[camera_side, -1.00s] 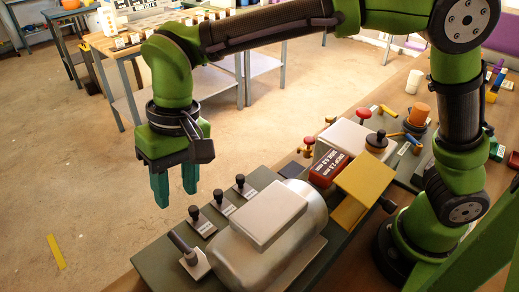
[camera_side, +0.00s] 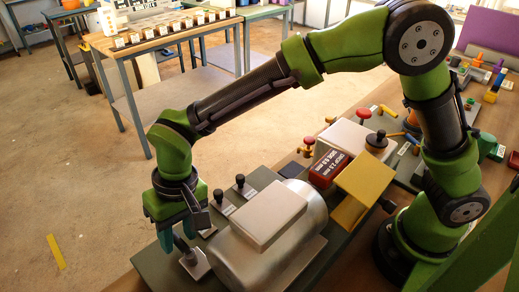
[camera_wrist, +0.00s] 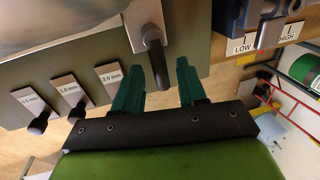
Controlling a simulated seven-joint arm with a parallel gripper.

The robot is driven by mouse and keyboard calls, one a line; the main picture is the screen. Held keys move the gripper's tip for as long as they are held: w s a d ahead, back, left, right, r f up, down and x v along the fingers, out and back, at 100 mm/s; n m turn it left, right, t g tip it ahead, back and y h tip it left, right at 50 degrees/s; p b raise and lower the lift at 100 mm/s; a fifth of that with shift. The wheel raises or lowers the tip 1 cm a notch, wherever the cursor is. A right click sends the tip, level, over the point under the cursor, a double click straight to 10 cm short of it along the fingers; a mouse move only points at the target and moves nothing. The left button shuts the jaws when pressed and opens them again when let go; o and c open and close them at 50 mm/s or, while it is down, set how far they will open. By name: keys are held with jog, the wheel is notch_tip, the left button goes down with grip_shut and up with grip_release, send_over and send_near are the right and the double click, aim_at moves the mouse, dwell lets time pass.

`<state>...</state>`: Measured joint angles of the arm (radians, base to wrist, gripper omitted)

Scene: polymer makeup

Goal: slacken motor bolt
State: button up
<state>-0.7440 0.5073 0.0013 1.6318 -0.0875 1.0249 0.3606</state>
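The silver motor (camera_side: 270,240) with a flat grey top lies on a dark green base plate (camera_side: 150,262). The motor bolt appears to be the dark lever-like handle (camera_side: 183,243) on a small metal plate at the motor's near left end. The same handle shows in the wrist view (camera_wrist: 153,45). My gripper (camera_side: 176,240) points down over it. In the wrist view my gripper (camera_wrist: 157,68) is open, with the handle's end between its green fingers and gaps on both sides. In the side view the fingers partly hide the handle.
Dark-knobbed shims labelled in mm, such as the 2.0 mm one (camera_wrist: 112,82), stand beside the motor. A yellow block (camera_side: 362,190) and a red labelled box (camera_side: 327,168) sit behind it. A LOW/HIGH panel (camera_wrist: 262,40) is at right in the wrist view.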

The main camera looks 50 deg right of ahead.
grip_shut()
jog(key=shift+a+n, duration=0.1)
jog(key=shift+n, duration=0.2)
jog(key=shift+a+n, duration=0.3)
jog(key=shift+n, duration=0.6)
jog(key=n, duration=0.2)
jog(key=a+n+g, duration=0.1)
jog(key=n, duration=0.1)
jog(key=shift+s+a+n, duration=0.2)
jog(key=shift+n, duration=0.1)
jog(key=n, duration=0.1)
jog(key=a+n, duration=0.1)
jog(key=n, duration=0.1)
jog(key=s+n+g+h, duration=0.1)
jog(key=n, duration=0.1)
jog(key=shift+a, duration=0.15)
jog(key=n, duration=0.2)
jog(key=s+n, duration=0.1)
jog(key=n, duration=0.1)
jog(key=n+h, duration=0.1)
jog(key=shift+s+a+n, duration=0.3)
jog(key=shift+s+n, duration=0.05)
jog(key=shift+n, duration=0.05)
jog(key=shift+s+r, duration=0.1)
jog(key=shift+o, duration=0.5)
grip_release()
